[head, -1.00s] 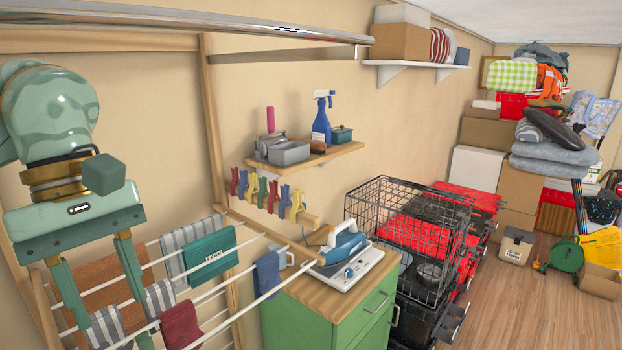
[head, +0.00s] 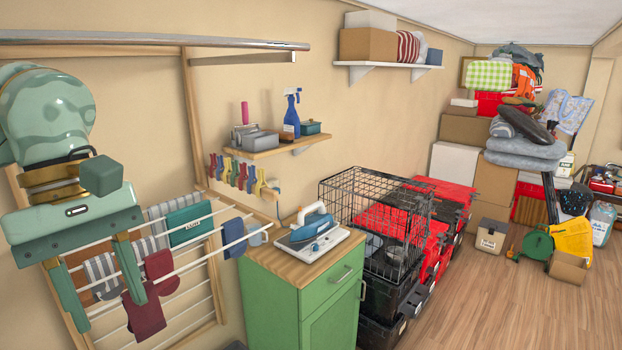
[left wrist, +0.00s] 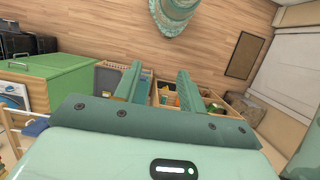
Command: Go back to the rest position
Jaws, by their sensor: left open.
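My left gripper (head: 105,284) is raised at the left of the head view, in front of the drying rack. Its two fingers stand well apart with nothing between them. The left wrist view also shows the open left gripper (left wrist: 157,84), its fingers pointing out over the floor with crates beyond. My right gripper is in neither view.
A wooden drying rack (head: 222,296) with cloths stands behind my left gripper. A green cabinet (head: 270,302) with an iron (head: 315,222) stands right of it. Stacked black totes with red lids (head: 440,190) and a wire crate (head: 375,215) follow. Wooden floor (head: 480,305) is clear at right.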

